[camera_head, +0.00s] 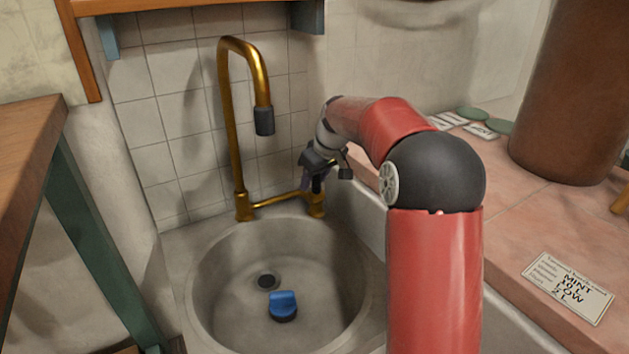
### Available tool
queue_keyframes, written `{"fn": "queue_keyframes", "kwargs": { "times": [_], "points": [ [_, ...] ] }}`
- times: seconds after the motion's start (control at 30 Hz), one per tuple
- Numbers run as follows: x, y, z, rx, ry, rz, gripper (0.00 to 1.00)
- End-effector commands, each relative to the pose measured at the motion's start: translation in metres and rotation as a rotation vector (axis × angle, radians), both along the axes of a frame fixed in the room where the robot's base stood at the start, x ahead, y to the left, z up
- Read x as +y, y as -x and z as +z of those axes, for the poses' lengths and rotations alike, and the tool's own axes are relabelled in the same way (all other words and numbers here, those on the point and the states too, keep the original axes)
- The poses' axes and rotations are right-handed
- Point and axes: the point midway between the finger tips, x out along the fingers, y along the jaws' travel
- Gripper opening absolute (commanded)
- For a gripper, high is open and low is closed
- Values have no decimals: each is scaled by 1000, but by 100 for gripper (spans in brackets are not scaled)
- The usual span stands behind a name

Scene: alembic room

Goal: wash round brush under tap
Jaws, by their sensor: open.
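The round brush (283,305), with a blue top and a dark base, lies in the round grey sink basin (222,262), just in front of the drain (267,281). The brass tap (232,130) rises behind the basin, and its dark spout end (264,121) hangs over the back of the basin. No water stream shows. My gripper (312,180) is open at the right end of the tap's brass base, above the back right rim of the sink. It is apart from the brush. My red arm partly hides the gripper and the sink's right side.
A pink tiled counter (545,225) lies to the right, with a written card (568,286), green discs (471,113) and a large brown cylinder (580,85). A wooden table (28,150) with a green leg stands at left. A wooden shelf (150,5) hangs above.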

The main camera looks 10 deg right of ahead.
Motion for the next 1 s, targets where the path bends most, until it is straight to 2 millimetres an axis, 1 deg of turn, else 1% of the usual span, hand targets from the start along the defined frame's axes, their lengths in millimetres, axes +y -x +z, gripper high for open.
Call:
{"fn": "queue_keyframes", "kwargs": {
  "times": [0.07, 0.3, 0.37, 0.6, 0.67, 0.87, 1.0],
  "points": [
    [1, -1, -4, 0, 0, 0, 44],
    [1, -1, -4, 0, 0, 0, 44],
    [1, -1, -4, 0, 0, 0, 38],
    [1, -1, -4, 0, 0, 0, 6],
    [1, -1, -4, 0, 0, 0, 0],
    [1, -2, -4, -1, 0, 0, 0],
    [1, -13, -3, -25, -9, 0, 0]
  ]
}}
